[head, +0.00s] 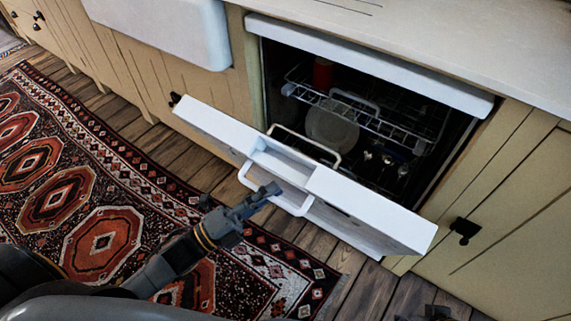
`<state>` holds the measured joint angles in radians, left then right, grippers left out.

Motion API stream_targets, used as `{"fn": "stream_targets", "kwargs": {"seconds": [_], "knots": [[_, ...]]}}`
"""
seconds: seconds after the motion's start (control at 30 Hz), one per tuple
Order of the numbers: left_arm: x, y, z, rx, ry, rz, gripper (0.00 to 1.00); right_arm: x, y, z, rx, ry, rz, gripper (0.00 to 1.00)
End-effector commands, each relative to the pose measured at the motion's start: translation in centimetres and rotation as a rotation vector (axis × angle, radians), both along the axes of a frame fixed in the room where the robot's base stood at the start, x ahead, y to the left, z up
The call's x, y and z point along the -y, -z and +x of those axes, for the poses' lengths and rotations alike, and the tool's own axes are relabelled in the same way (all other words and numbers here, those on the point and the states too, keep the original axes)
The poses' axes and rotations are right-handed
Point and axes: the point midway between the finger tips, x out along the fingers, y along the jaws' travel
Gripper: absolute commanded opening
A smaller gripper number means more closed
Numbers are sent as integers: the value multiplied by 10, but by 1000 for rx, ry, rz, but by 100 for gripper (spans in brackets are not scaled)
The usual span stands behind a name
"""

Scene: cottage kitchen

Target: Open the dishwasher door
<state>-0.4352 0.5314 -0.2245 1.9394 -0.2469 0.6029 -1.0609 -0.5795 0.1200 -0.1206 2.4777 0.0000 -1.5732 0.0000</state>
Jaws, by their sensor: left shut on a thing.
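The white dishwasher door (375,212) is tilted partly open, and the dark inside with its racks shows behind it. A pale bar handle (300,210) stands out from the front of the door.
The upper rack (370,122) holds a red item (323,72); a plate (332,130) stands below. Cream cabinets (520,230) flank the dishwasher under a pale worktop (440,40). A patterned rug (95,215) covers the wooden floor at left. Floor below the door looks clear.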

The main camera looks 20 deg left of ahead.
Motion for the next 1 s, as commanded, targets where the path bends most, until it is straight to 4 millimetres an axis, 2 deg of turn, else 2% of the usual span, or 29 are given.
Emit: {"fn": "stream_targets", "kwargs": {"seconds": [0.03, 0.23, 0.37, 0.63, 0.83, 1.0], "knots": [[-5, 18, -12, -18, -6, 8, 0, 0, 6, 0, 2, 0, 0, 40], [-15, 34, -43, -14, -6, 9, 0, 0, 12, 2, 11, 0, 2, 40], [-17, 35, -49, -11, -7, 9, 0, -1, 13, 3, 14, -1, 2, 40], [-17, 33, -48, -7, -6, 8, 0, -1, 12, 3, 14, -1, 2, 40], [-17, 32, -48, -4, -6, 7, 0, -1, 12, 3, 14, -1, 2, 0], [-17, 31, -48, -3, -6, 7, 0, -1, 12, 4, 14, -5, 6, 0]]}}
